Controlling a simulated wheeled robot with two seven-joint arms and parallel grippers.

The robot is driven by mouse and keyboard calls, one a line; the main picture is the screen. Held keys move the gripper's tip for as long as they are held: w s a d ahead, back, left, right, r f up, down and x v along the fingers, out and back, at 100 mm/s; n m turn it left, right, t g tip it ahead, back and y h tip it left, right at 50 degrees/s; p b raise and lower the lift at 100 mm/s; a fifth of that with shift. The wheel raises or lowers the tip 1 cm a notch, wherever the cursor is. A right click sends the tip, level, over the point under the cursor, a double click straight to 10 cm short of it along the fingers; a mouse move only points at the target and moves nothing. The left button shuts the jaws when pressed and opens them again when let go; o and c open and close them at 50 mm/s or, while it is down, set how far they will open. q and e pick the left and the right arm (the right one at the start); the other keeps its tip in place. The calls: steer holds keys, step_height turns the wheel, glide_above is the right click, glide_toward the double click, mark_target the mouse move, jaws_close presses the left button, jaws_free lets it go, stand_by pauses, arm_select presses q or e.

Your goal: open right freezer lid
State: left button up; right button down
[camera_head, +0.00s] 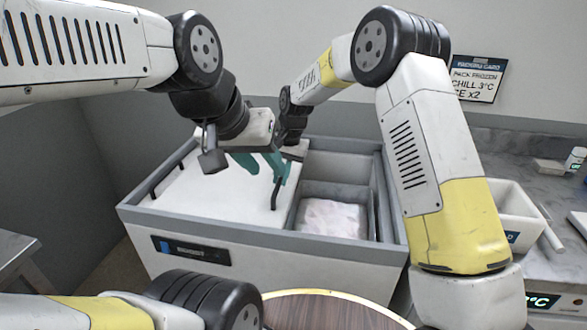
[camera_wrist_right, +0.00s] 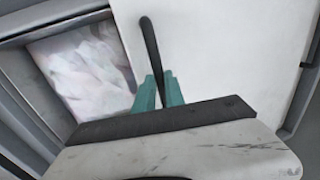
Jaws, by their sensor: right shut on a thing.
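The grey chest freezer (camera_head: 275,255) stands ahead in the head view. A white lid panel (camera_head: 215,195) covers its left part, and the right part is uncovered, showing pale contents (camera_head: 330,217). A black bar handle (camera_head: 275,194) sits near the panel's right edge. My right gripper (camera_head: 281,180) is at this handle. In the right wrist view its teal fingers (camera_wrist_right: 160,90) are shut on the handle (camera_wrist_right: 150,45), beside the white lid (camera_wrist_right: 215,50) and the open compartment. My left gripper (camera_head: 243,162) hangs over the lid, close beside the right one; its finger gap is unclear.
Another black handle (camera_head: 166,176) is at the freezer's left side. A white bin (camera_head: 515,212) and a small bottle (camera_head: 575,160) stand on the right counter. A round wooden top (camera_head: 320,312) is in front of the freezer. A wall sign (camera_head: 476,80) hangs behind.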

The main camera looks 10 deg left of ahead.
steer(key=c, duration=1.4)
jaws_free()
step_height(320, 180, up, 8)
steer(key=d, duration=0.1)
steer(key=shift+d, duration=0.3)
steer(key=s+d+r+t, duration=0.2)
steer(key=s+d+r, duration=0.3)
steer(key=d+r, duration=0.3)
steer(key=s+d+r+t, duration=0.1)
steer(key=s+d+r, duration=0.4)
steer(key=d, duration=0.5)
steer(key=s+d+t, duration=0.3)
steer(key=s+d, duration=0.9)
steer(key=s, duration=0.5)
steer(key=shift+d+r+n, duration=0.15)
steer(key=shift+d+n, duration=0.15)
steer(key=shift+d, duration=0.05)
